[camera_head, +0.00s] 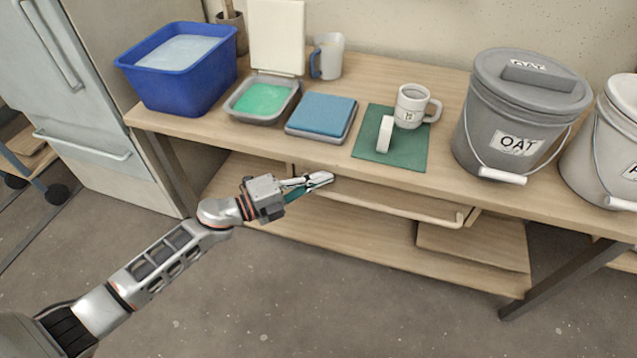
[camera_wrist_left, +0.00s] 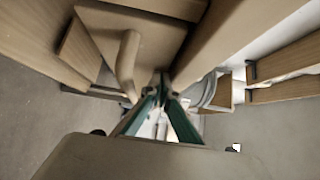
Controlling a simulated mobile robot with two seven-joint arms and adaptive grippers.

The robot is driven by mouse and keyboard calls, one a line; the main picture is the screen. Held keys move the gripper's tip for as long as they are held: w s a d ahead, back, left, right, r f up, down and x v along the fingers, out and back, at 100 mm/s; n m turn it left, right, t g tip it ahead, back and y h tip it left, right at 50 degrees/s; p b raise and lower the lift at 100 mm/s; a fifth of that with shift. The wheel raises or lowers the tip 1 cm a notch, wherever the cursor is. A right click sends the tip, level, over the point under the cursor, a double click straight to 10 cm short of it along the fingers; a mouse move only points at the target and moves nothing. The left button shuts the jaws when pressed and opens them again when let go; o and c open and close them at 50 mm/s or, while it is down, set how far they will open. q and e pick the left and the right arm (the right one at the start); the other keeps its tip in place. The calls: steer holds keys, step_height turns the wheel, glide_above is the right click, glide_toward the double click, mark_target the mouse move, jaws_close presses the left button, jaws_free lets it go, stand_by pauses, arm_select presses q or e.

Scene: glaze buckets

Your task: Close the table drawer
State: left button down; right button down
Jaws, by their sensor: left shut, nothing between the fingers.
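The table drawer (camera_head: 385,193) is set under the front edge of the wooden table, with a long pale bar handle (camera_head: 400,208) across its front. The head view does not show clearly how far the drawer stands out. My left gripper (camera_head: 318,180) is shut and empty near the left end of the drawer, just below the tabletop edge. I cannot tell whether it touches the drawer. In the left wrist view the closed fingertips (camera_wrist_left: 161,80) point along the table's underside, with the curved handle (camera_wrist_left: 128,62) beside them. My right gripper is out of view.
The tabletop (camera_head: 455,190) bears a blue tub (camera_head: 180,90), trays, a green mat (camera_head: 405,160) with a mug (camera_head: 410,108), and grey buckets (camera_head: 510,130). A lower shelf (camera_head: 380,250) lies beneath the drawer. The floor in front is clear.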

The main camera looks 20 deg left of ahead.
arm_select(q)
steer(key=shift+w+a+r, duration=0.15)
steer(key=shift+w+r, duration=0.05)
steer(key=shift+w, duration=0.05)
steer(key=shift+a, duration=0.1)
steer(key=v, duration=0.8)
steer(key=shift+s, duration=0.2)
steer(key=shift+d, duration=0.25)
